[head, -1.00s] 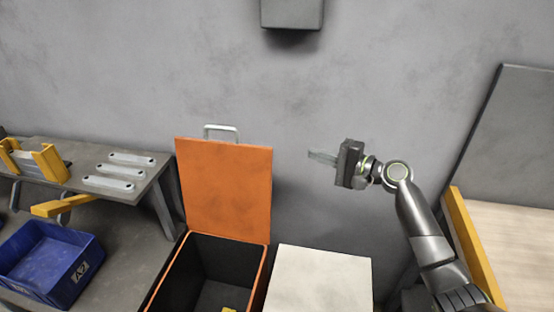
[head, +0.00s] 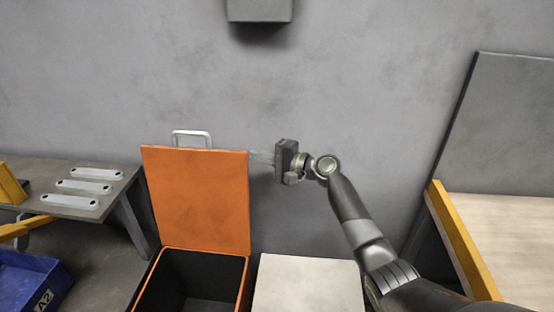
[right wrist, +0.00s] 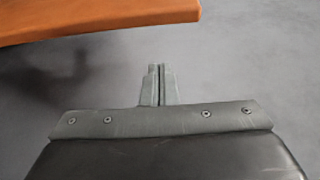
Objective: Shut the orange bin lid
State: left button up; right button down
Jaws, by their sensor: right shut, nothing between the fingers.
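The orange bin lid (head: 197,200) stands open and upright against the grey wall, with a pale metal handle (head: 192,134) on its top edge. The bin (head: 205,278) below it is open, with a dark inside and an orange rim. My right gripper (head: 260,158) is shut and empty, just right of the lid's upper right corner. In the right wrist view the shut fingers (right wrist: 159,84) point ahead, and the lid's edge (right wrist: 100,18) crosses the upper left, apart from the fingertips. Whether the fingertips touch the lid in the head view is hard to tell. My left gripper is not in view.
A pale box top (head: 306,284) stands right of the bin. A workbench (head: 70,190) with several galvanized brackets (head: 90,174) is at left, above a blue crate (head: 30,285). A yellow-edged wooden surface (head: 510,240) lies at right. A dark box (head: 259,8) hangs on the wall.

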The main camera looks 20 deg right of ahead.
pick_arm(q)
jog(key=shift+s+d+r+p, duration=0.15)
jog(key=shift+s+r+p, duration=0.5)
jog(key=shift+p, duration=0.4)
pick_arm(e)
jog(key=s, duration=0.1)
jog(key=s+a, duration=0.1)
jog(key=s, duration=0.1)
jog(key=shift+s+a+r, duration=0.15)
jog(key=shift+a+r, duration=0.2)
jog(key=shift+a, duration=0.05)
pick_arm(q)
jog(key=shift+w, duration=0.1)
